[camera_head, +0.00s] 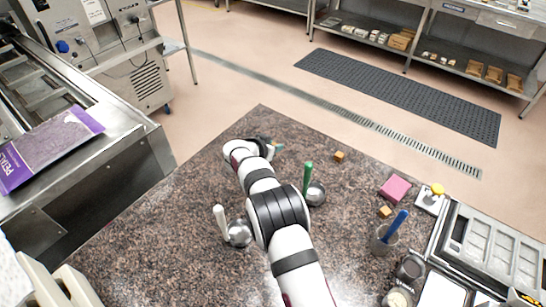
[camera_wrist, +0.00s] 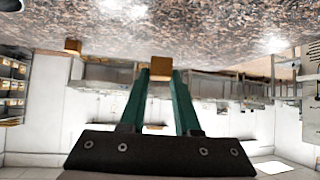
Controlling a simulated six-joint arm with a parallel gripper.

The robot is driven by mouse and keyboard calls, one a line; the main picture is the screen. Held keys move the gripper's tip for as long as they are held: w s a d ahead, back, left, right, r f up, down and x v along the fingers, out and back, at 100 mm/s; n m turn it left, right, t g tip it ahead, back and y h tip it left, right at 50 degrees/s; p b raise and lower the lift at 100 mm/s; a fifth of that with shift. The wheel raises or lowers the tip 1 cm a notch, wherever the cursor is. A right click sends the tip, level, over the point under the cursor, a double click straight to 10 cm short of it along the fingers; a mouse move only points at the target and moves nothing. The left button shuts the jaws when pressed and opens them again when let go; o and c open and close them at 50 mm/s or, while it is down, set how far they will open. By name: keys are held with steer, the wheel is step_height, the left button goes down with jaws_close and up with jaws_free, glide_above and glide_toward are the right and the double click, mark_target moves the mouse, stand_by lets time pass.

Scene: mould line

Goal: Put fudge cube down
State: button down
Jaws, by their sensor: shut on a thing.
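My gripper (camera_head: 276,147) is at the far end of my arm, low over the far part of the speckled stone counter (camera_head: 190,215). In the wrist view its two green fingers (camera_wrist: 160,85) are shut on a brown fudge cube (camera_wrist: 160,68). I cannot tell whether this cube touches the counter. In the head view the held cube is not clearly seen. Another fudge cube (camera_head: 339,156) lies on the counter to the right of my gripper, and one more cube (camera_head: 385,212) lies farther right. One loose cube shows in the wrist view (camera_wrist: 73,46).
A green-handled steel tool (camera_head: 316,193) and a white-handled one (camera_head: 239,233) stand beside my arm. A pink block (camera_head: 394,188), a cup with a blue handle (camera_head: 384,240) and a mould tray (camera_head: 490,245) are at the right. The counter's left part is clear.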

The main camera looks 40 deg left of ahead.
step_height(320, 180, up, 5)
steer(key=shift+f, duration=0.1)
step_height(320, 180, up, 11)
steer(key=w+d+f+m+h, duration=0.1)
steer(key=w+d+m+h, duration=0.25)
steer(key=d, duration=0.65)
steer(key=w+d+m+h, duration=0.2)
steer(key=d+m+h, duration=0.15)
steer(key=d, duration=0.55)
steer(key=s+d+m+g+h, duration=0.2)
steer(key=d+m+g, duration=0.15)
steer(key=d, duration=0.75)
steer(key=s+d+m+g+h, duration=0.25)
steer(key=d+m, duration=0.25)
steer(key=d, duration=0.6)
steer(key=f, duration=1.3)
steer(key=w+f, duration=0.1)
steer(key=f, duration=0.6)
steer(key=shift+a+f, duration=0.25)
steer(key=shift+a, duration=0.15)
steer(key=shift+s+f, duration=0.1)
steer(key=shift+f, duration=0.05)
steer(key=c, duration=0.9)
jaws_free()
